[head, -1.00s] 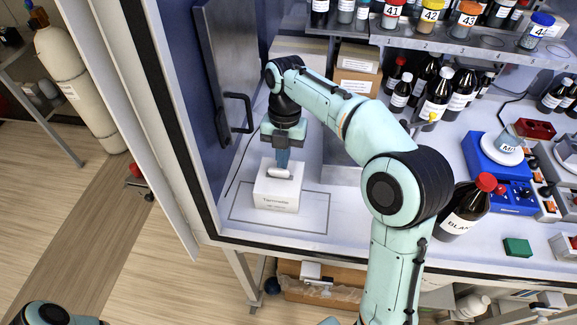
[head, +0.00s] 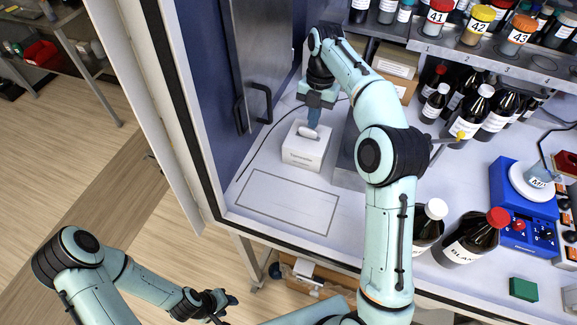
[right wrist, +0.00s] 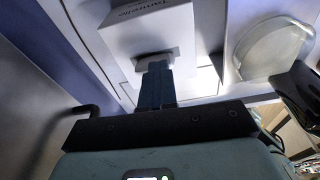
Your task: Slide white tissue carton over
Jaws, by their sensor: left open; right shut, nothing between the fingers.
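The white tissue carton (head: 303,152) stands upright on the white worktop, just beyond the far edge of a thin outlined rectangle (head: 288,202). A pale tuft or opening (head: 308,132) shows on its top. My right gripper (head: 313,122) points down at the carton's top with its blue fingers shut and nothing between them. In the right wrist view the fingers (right wrist: 156,85) reach the carton (right wrist: 150,35) at this pale part; I cannot tell whether they press on it. My left gripper (head: 218,302) is open and empty, low outside the bench front.
Brown bottles (head: 470,238) and a blue device (head: 525,205) stand further right. The outlined rectangle is bare.

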